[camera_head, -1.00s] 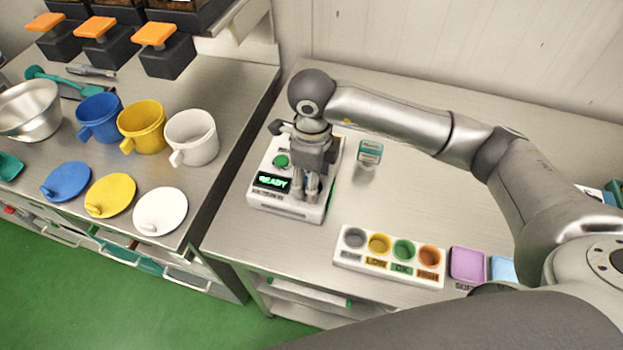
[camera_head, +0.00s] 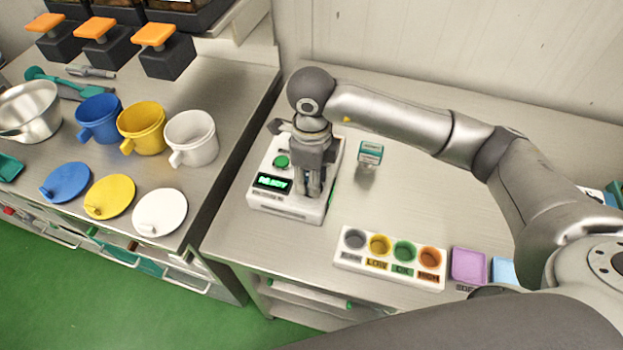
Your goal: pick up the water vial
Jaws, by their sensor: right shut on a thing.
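My right gripper (camera_head: 312,184) points down over the front right of a white device (camera_head: 262,203) with a green button and a lit green display. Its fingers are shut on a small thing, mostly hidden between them. I cannot make out whether this is the water vial. A small container with a teal and white label (camera_head: 370,153) stands upright on the steel table, right of the device and apart from the gripper. Its label is too small to read. My left gripper is not in view.
A white holder (camera_head: 345,260) with several coloured wells stands at the table's front, with a purple tray (camera_head: 468,265) beside it. The left counter has blue, yellow and white jugs (camera_head: 191,139) and lids. The table behind the labelled container is clear.

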